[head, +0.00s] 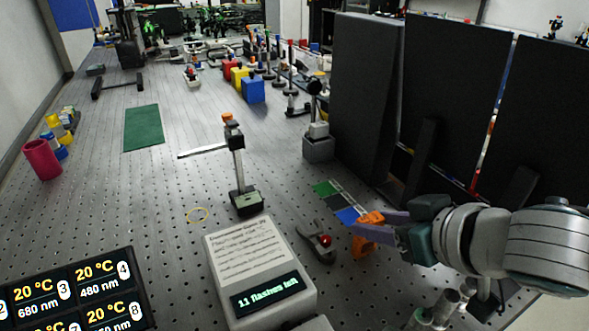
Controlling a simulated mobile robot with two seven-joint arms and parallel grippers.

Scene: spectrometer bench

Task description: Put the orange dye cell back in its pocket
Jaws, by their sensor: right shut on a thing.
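My right gripper (374,232) reaches in from the right, low over the bench. It is shut on an orange thing (362,246), which I take to be the orange dye cell. The fingers cover part of it, so its full outline is hidden. Just left of the gripper lies a flat strip with green, grey and blue patches (328,188). Its near end is close to the gripper, and I cannot make out an empty pocket there. My left gripper is not in view.
A box with a lit flash counter (262,262) stands at the front middle. Behind it is an upright post (238,170) with an orange top. A red-knobbed device (318,242) lies left of the gripper. Tall black panels (366,95) close off the right.

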